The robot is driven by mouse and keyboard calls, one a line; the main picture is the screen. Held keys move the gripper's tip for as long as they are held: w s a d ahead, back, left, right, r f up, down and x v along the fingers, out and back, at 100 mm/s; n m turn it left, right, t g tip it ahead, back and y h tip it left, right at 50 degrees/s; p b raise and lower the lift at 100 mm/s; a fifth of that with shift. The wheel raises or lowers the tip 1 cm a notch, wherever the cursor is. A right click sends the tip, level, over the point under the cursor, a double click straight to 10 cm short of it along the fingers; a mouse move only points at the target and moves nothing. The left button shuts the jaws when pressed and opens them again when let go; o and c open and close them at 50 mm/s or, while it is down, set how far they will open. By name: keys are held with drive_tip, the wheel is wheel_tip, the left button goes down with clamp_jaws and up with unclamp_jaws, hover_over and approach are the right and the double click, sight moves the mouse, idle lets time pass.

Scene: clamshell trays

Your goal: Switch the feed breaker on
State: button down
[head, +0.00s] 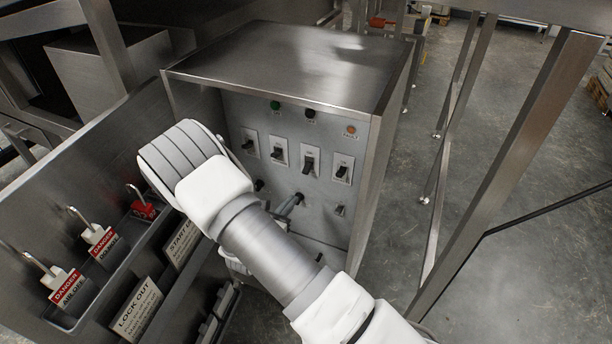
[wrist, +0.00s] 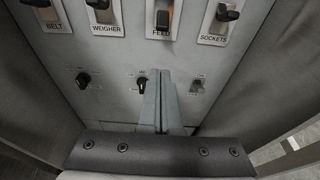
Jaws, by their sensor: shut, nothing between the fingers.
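The feed breaker (wrist: 163,18), a dark lever on a pale plate marked FEED, is third from left in the row on the grey panel. It also shows in the head view (head: 309,162). Its lever reaches lower on its plate than the belt and weigher levers do. My gripper (wrist: 158,75) is shut and empty. Its fingertips are below the FEED plate, apart from the lever in the picture; their distance from the panel is hard to judge. In the head view my gripper (head: 299,197) is partly hidden by my arm.
Neighbouring breakers are the weigher (wrist: 102,15) and sockets (wrist: 222,24). Below are a rotary knob (wrist: 84,80) and a small switch (wrist: 197,86). The steel cabinet (head: 290,65) has side walls around the panel. A tray (head: 75,318) with lockout tags stands at left.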

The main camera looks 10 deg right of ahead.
sight(307, 169)
idle(0.4)
drive_tip(key=b+x, duration=0.2)
drive_tip(key=x, duration=0.7)
drive_tip(key=shift+w+d+f+b, duration=0.15)
drive_tip(key=shift+w+f+b, duration=0.1)
drive_tip(key=shift+b, duration=0.1)
drive_tip(key=shift+s+a+r, duration=0.1)
drive_tip(key=shift+s+r, duration=0.05)
drive_tip(key=shift+r, duration=0.5)
drive_tip(key=shift+s+a+r, duration=0.15)
drive_tip(key=shift+r, duration=0.5)
drive_tip(key=shift+s+a+r, duration=0.1)
drive_tip(key=shift+s+r, duration=0.05)
drive_tip(key=shift+r, duration=0.5)
drive_tip(key=shift+r, duration=0.15)
drive_tip(key=shift+a+r+p, duration=0.1)
drive_tip(key=shift+p, duration=0.45)
